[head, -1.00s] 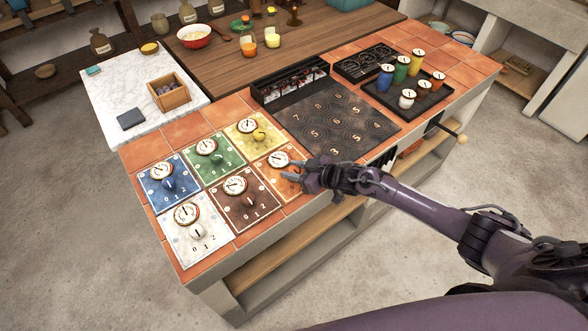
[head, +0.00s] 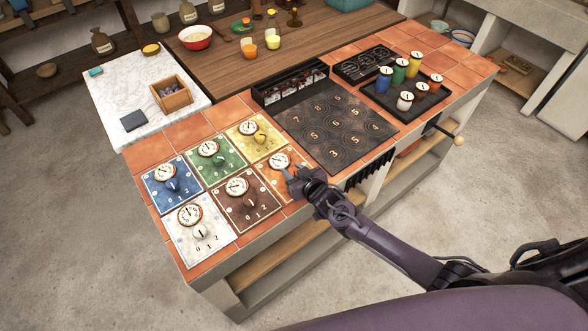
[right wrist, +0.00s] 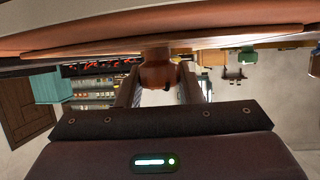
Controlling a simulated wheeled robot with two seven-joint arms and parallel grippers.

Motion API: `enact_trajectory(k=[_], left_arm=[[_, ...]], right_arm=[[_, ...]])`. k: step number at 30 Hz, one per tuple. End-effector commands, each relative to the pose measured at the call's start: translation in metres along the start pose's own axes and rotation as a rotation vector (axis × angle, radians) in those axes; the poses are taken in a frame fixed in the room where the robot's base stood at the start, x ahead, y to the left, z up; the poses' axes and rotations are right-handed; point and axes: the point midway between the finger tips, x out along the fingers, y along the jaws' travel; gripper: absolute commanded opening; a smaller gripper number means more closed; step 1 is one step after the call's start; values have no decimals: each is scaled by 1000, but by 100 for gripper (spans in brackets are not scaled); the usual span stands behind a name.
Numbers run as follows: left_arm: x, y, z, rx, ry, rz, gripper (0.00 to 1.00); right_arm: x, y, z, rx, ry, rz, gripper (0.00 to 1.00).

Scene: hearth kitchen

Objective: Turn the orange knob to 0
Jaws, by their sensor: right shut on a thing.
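The orange panel (head: 270,179) is on the tiled counter, at the right end of the near row of panels. A round white dial (head: 279,160) sits at its back. My right gripper (head: 291,180) is over the panel's right part and hides the knob and most of its numbers in the head view. In the right wrist view the orange-brown knob (right wrist: 158,70) shows between the two fingers, and the gripper is shut on it. I cannot read which number the knob points to. My left gripper is not in view.
Blue (head: 166,189), green (head: 214,163), yellow (head: 253,138), white (head: 213,240) and brown (head: 246,205) panels, each with a dial and knob, lie close by. A dark numbered hob (head: 335,128) is to the right. The counter's front edge is just below my gripper.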

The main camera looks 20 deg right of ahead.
Motion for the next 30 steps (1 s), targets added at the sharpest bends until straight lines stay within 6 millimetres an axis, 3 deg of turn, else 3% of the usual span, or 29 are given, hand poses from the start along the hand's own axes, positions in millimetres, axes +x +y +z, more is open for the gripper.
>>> enact_trajectory(k=[12, 30], left_arm=[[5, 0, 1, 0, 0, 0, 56], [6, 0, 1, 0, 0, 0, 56]], right_arm=[[0, -1, 1, 93, 0, 223, 10], [0, 1, 0, 111, 1, 273, 11]])
